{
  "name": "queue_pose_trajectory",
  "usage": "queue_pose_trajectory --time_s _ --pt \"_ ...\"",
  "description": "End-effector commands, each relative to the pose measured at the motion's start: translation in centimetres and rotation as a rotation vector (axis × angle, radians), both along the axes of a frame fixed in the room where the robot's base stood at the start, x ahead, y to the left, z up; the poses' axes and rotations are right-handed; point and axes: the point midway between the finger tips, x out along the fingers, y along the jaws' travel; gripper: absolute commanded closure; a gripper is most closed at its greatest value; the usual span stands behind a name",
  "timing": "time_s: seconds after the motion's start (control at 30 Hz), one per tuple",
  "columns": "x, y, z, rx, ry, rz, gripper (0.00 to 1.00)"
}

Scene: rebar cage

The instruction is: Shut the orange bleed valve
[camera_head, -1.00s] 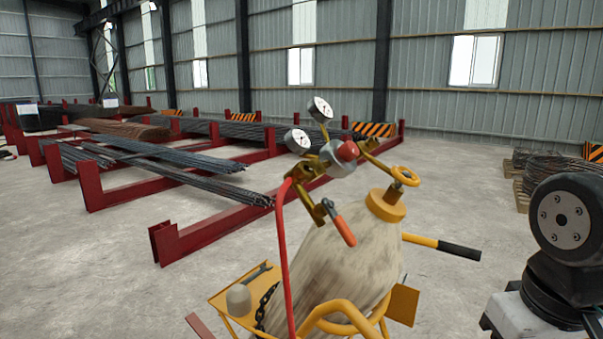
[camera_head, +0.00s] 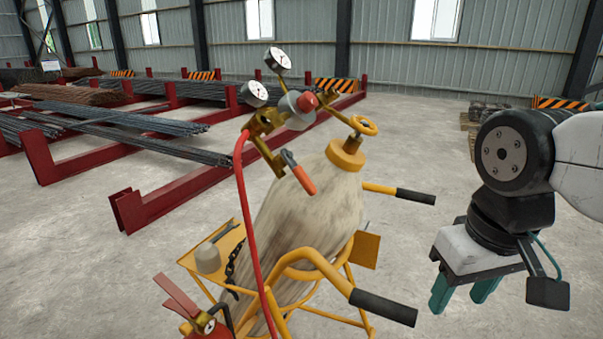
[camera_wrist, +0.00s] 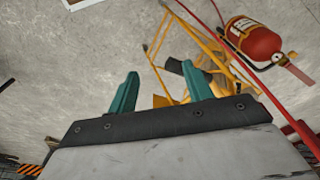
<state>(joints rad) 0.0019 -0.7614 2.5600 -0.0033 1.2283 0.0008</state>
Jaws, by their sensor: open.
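The orange bleed valve lever (camera_head: 301,176) hangs slanting down to the right from the brass regulator (camera_head: 263,123) on top of the gas cylinder (camera_head: 300,215). The cylinder leans in a yellow cart. My gripper (camera_head: 461,297) is at the right in the head view, apart from the valve and lower than it, with its teal fingers pointing down. In the wrist view my gripper (camera_wrist: 163,90) is open and empty, with bare floor and part of the cart beyond it. The lever does not clearly show in the wrist view.
The yellow cart (camera_head: 318,263) has black-gripped handles (camera_head: 383,307) between the cylinder and my gripper. A red hose (camera_head: 249,225) runs down from the regulator. A red extinguisher (camera_wrist: 254,40) stands by the cart.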

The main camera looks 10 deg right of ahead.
Motion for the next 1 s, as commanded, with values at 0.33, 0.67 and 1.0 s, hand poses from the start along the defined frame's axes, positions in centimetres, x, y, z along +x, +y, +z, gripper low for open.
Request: queue_pose_trajectory --time_s 0.33,0.67,1.0 --pt "4.4 3.1 1.4 -0.006 0.078 0.146 0.62" --pt "17.8 13.7 9.8 -0.033 0.129 0.589 0.62" --pt "22.3 17.8 16.3 -0.048 0.109 0.901 0.62"
